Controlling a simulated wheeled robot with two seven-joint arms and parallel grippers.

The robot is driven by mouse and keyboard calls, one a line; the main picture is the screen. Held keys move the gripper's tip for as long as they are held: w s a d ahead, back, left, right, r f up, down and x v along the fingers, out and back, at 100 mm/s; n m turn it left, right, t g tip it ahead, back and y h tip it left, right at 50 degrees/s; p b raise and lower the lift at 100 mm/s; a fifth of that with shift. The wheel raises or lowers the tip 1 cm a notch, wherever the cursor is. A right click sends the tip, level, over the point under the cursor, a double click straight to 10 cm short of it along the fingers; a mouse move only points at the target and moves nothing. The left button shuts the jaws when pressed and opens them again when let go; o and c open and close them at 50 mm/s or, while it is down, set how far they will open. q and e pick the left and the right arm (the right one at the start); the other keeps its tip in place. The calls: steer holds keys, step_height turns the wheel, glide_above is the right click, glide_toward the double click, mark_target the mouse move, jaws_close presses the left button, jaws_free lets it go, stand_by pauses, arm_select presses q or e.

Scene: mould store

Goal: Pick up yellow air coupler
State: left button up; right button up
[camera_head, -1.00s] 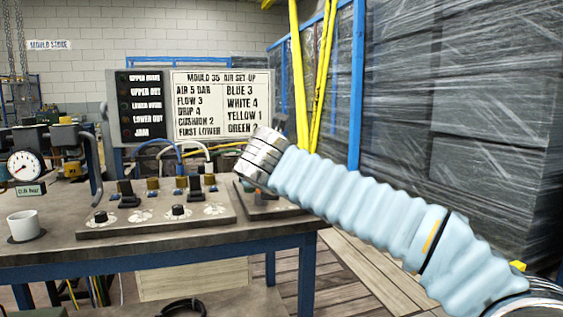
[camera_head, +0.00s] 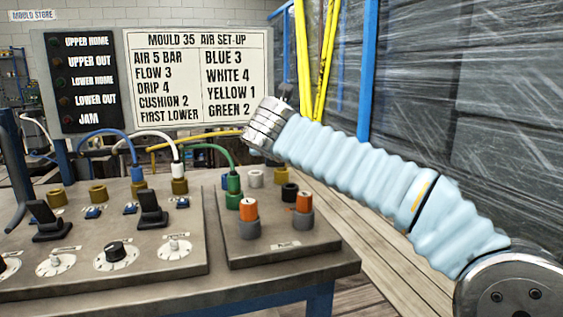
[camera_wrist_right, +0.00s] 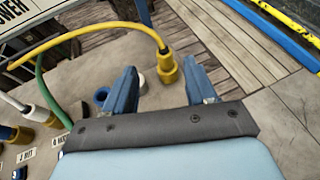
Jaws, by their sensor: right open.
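The yellow air coupler (camera_wrist_right: 167,70) is on the end of a yellow hose (camera_wrist_right: 105,30) in the right wrist view. It stands over the bench top near the bench edge, beyond and between my right fingers. My right gripper (camera_wrist_right: 159,66) is open with blue fingers on either side, and no contact with the coupler shows. In the head view the yellow hose (camera_head: 200,138) runs behind my right wrist, and the coupler and right fingers are hidden there. My left gripper is not in view.
A sign board (camera_head: 198,82) stands behind the bench. Blue (camera_head: 136,172), white (camera_head: 177,168) and green (camera_head: 233,184) couplers sit on the panels. Orange-topped knobs (camera_head: 249,210) stand on the right panel. Wrapped stacks (camera_head: 450,90) fill the right. Wooden floor shows beyond the bench edge.

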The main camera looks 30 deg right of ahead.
steer(key=x, duration=0.5)
steer(key=shift+w+d+f, duration=0.1)
steer(key=shift+w+f, duration=0.05)
steer(key=shift+w, duration=0.05)
steer(key=x, duration=0.5)
steer(key=shift+d+f, duration=0.15)
steer(key=shift+d, duration=0.15)
steer(key=c, duration=1)
